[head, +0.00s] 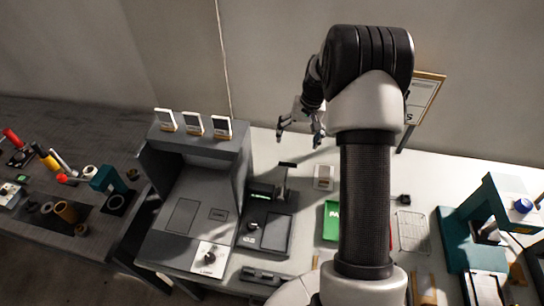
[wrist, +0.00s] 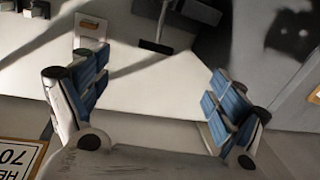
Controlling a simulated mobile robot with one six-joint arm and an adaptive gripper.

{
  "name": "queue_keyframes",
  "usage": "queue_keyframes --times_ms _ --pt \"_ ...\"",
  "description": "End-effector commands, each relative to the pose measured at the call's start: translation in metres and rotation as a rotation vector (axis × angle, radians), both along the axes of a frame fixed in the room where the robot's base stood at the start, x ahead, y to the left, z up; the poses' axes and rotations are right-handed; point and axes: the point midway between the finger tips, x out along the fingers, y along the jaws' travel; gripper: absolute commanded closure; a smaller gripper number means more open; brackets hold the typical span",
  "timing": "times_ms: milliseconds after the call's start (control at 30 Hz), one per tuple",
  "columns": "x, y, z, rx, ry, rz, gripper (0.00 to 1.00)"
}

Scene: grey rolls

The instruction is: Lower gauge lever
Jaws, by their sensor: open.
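My gripper (head: 299,138) hangs above the back part of the white bench, with its jaws apart and nothing between them. In the wrist view its two blue-padded fingers (wrist: 153,88) stand wide open over bare pale surface. A short black bar (head: 287,164) tops a post on a dark grey device, below and left of my gripper; a black bar also shows near the top of the wrist view (wrist: 155,47). A small white plate (head: 323,177) stands right of that post. I cannot tell for certain which part is the gauge lever. My gripper touches neither.
A grey machine (head: 199,149) with three small white cards on top stands to the left. A green tray (head: 331,220) lies partly behind my arm. A teal press (head: 503,204) stands at the right. The wall is close behind the bench.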

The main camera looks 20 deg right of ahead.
Motion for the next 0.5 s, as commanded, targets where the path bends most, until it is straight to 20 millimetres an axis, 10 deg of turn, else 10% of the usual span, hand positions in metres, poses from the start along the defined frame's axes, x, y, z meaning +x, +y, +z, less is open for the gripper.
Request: queue_keyframes --times_ms 500 --pt "0.006 0.008 -0.080 0.007 0.009 -0.008 0.11"
